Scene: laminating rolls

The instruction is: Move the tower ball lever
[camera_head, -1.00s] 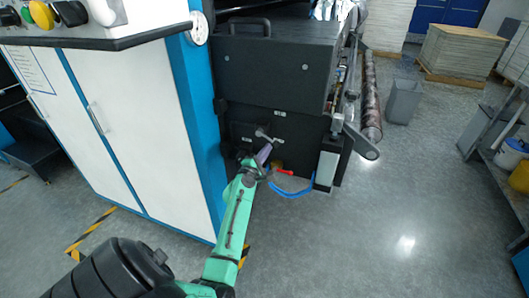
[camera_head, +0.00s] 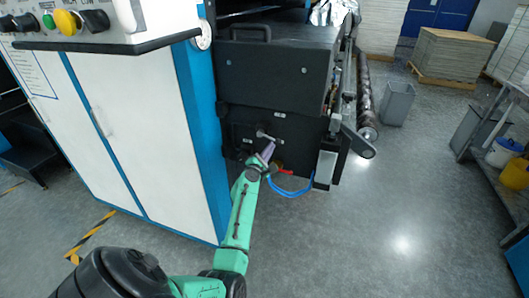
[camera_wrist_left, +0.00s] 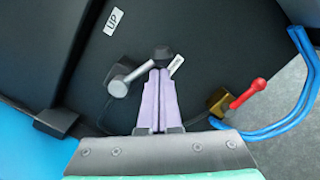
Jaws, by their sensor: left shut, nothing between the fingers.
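The lever on the dark machine panel has a grey arm (camera_wrist_left: 135,73), a silver round hub (camera_wrist_left: 117,88) and a black ball knob (camera_wrist_left: 163,54). It also shows small in the head view (camera_head: 262,133). My left gripper (camera_wrist_left: 159,72) has two pale purple fingers pressed together, with nothing between them. Their tips are right at the underside of the black ball in the left wrist view; I cannot tell whether they touch it. In the head view the left gripper (camera_head: 268,146) points up at the lever. My right gripper is not in view.
A red-handled brass valve (camera_wrist_left: 238,98) and blue hoses (camera_wrist_left: 299,100) are right of the fingers. An "UP" label (camera_wrist_left: 113,20) is on the panel. A white cabinet (camera_head: 145,130) stands at left; open grey floor (camera_head: 380,230) lies at right.

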